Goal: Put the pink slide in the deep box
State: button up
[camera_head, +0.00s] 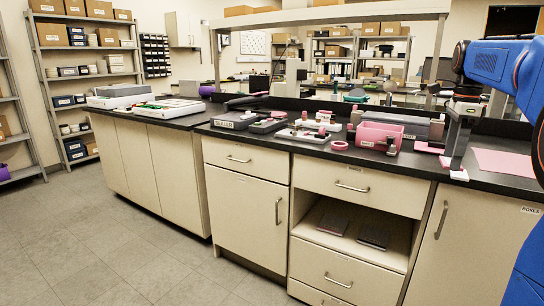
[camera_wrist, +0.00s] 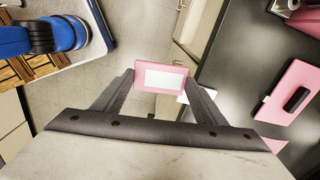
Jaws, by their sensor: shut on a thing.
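My gripper (camera_wrist: 160,80) is shut on the pink slide (camera_wrist: 179,66), a small flat pink piece with a white label, held between its fingertips. In the head view my gripper (camera_head: 456,168) points down near the counter's front edge at the right, with a bit of the slide (camera_head: 460,175) showing at its tips. In the wrist view the floor shows behind the slide. A pink open-topped box (camera_head: 378,139) stands on the black counter, left of my gripper. I cannot tell whether it is the deep box, and its inside is mostly hidden.
A pink plate with a black handle (camera_wrist: 275,98) lies on the counter. A pink mat (camera_head: 508,162) lies to the right. Small trays (camera_head: 268,125), a pink ring (camera_head: 338,145) and small grey and pink pieces crowd the counter left of the box. An open shelf (camera_head: 340,228) is below.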

jog(key=w+a+f+n, duration=0.3)
jog(key=a+f+n, duration=0.4)
jog(key=f, duration=1.5)
jog(key=w+a+f+n, duration=0.4)
jog(key=a+f+n, duration=0.3)
jog(key=f, duration=1.6)
jog(key=w+a+f+n, duration=0.4)
jog(key=a+f+n, duration=0.3)
jog(key=f, duration=1.6)
jog(key=shift+w+a+n, duration=0.2)
jog(key=shift+a+n, duration=0.05)
jog(key=shift+n, duration=0.75)
